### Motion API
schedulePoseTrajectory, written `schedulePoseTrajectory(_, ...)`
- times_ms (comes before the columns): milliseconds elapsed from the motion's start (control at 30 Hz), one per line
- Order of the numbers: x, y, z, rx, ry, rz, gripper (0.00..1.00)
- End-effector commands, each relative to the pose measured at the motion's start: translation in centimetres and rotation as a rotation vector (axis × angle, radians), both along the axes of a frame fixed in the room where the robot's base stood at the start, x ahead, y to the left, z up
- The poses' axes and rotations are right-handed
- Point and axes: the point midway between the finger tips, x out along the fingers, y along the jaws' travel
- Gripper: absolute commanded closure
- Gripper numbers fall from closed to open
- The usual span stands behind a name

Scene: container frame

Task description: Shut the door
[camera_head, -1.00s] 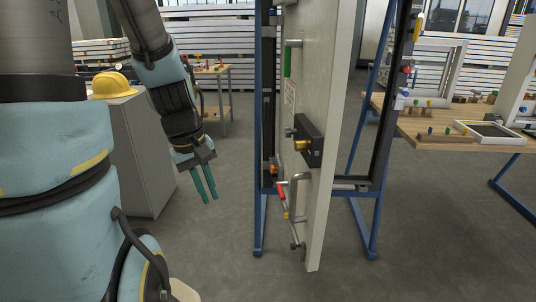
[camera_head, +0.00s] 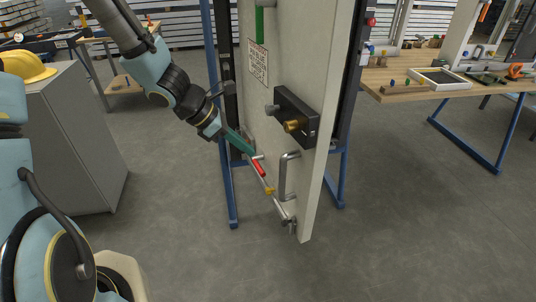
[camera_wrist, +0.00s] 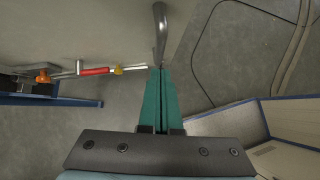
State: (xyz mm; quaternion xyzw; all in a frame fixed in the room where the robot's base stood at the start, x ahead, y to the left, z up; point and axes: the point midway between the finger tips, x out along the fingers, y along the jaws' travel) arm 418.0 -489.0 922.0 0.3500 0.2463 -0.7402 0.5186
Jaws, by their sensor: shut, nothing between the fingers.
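The door (camera_head: 312,130) is a pale, thick panel standing ajar in a blue and black frame (camera_head: 222,120). It carries a dark lock box with a brass knob (camera_head: 292,126), a grey bar handle (camera_head: 285,175) and a lower rod with a red sleeve (camera_head: 259,167). My gripper (camera_head: 251,150) is shut and empty, its teal fingers close together beside the door's face near the rod and handle. In the wrist view, the teal fingers (camera_wrist: 158,98) point at the curved grey handle (camera_wrist: 160,35); I cannot tell whether they touch. The red sleeve (camera_wrist: 95,71) lies to their left.
A grey cabinet (camera_head: 75,140) with a yellow hard hat (camera_head: 25,67) stands at the left. A wooden workbench (camera_head: 410,85) with parts and blue legs is at the right. The floor in front of the door is clear.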

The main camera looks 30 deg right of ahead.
Motion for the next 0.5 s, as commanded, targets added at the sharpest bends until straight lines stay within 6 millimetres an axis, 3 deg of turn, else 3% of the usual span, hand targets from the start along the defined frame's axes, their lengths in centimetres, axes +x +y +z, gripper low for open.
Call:
schedulePoseTrajectory(167, -0.9, -2.2, -3.1, 0.0, 0.004, 0.0, 1.0)
schedulePoseTrajectory(500, -2.0, -5.6, -3.6, 0.001, -0.002, -0.002, 1.0)
